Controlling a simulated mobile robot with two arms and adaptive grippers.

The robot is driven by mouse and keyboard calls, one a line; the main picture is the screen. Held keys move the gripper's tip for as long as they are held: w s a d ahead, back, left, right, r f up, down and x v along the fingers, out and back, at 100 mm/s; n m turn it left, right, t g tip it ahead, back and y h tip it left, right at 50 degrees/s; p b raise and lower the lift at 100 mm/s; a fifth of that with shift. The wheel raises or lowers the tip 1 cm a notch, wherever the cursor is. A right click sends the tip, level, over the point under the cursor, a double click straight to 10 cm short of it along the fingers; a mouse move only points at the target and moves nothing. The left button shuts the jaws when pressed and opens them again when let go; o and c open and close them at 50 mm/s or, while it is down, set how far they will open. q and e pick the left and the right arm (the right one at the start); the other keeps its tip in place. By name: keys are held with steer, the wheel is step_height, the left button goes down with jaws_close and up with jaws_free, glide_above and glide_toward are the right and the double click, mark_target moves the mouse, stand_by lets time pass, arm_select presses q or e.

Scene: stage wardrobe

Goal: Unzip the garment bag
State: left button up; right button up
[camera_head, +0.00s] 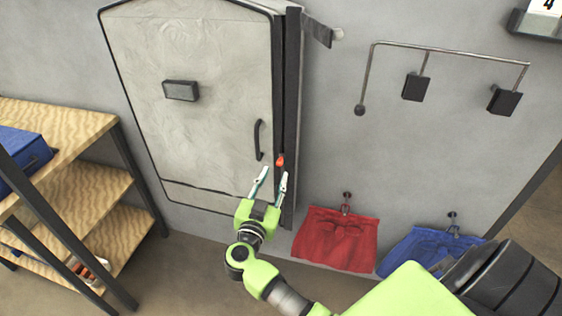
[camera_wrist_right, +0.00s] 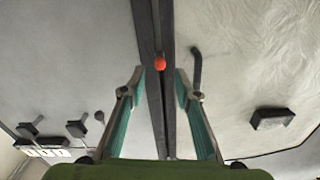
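The garment bag (camera_head: 190,90) hangs upright against the wall, pale and crinkled with dark edging. Its dark zip track (camera_head: 291,90) runs down the right side. A small red-orange zip pull (camera_head: 280,160) sits low on the track; in the right wrist view the pull (camera_wrist_right: 160,64) lies on the dark strip. My right gripper (camera_head: 275,174) is open just below the pull. In the right wrist view its fingers (camera_wrist_right: 158,85) stand on either side of the strip, the pull beyond their tips and not between them. My left gripper is not in view.
A black handle (camera_head: 258,140) and a dark block (camera_head: 181,91) are on the bag's front. Wooden shelves (camera_head: 70,130) stand at left.

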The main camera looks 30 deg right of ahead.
mark_target(279, 165)
steer(key=x, duration=0.7)
jaws_close()
